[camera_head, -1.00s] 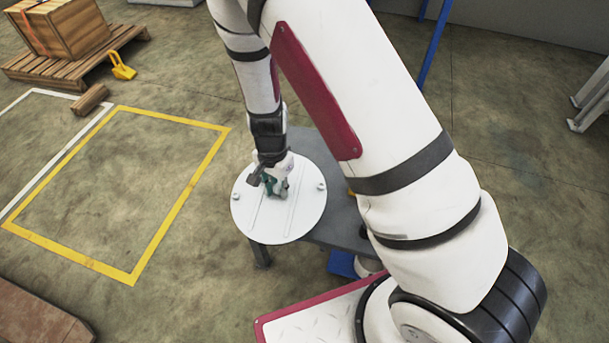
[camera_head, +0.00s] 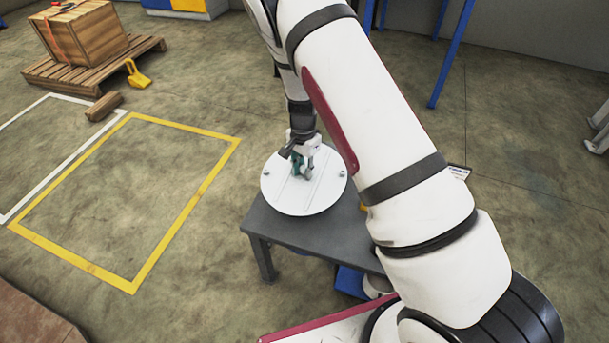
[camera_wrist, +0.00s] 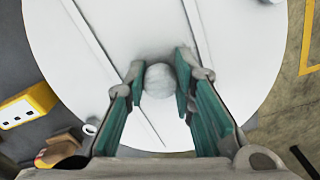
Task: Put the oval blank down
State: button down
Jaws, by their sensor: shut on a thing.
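The oval blank (camera_head: 318,198) is a flat white plate with small studs near its rim. In the wrist view the blank (camera_wrist: 230,45) fills most of the picture, with two straight lines across it and a round knob (camera_wrist: 159,79) in its middle. My gripper (camera_head: 303,172) points down over the middle of the blank. Its green-sided fingers (camera_wrist: 160,80) close on both sides of the knob. The blank is level over the back left part of the grey table (camera_head: 340,235). I cannot tell whether it touches the tabletop.
The front of the tabletop is bare. A yellow box (camera_wrist: 28,105) shows beside the blank in the wrist view. A blue object (camera_head: 350,283) is under the table. A yellow floor outline (camera_head: 185,210) lies left, with a pallet and wooden crate (camera_head: 85,38) behind it.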

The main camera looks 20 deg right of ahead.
jog(key=shift+w+d, duration=0.3)
jog(key=shift+w, duration=0.2)
jog(key=shift+f+b, duration=0.8)
jog(key=shift+f, duration=0.95)
jog(key=c, duration=1.4)
grip_release()
jog(key=shift+s+f, duration=0.1)
jog(key=shift+f, duration=0.05)
jog(key=shift+o, duration=0.2)
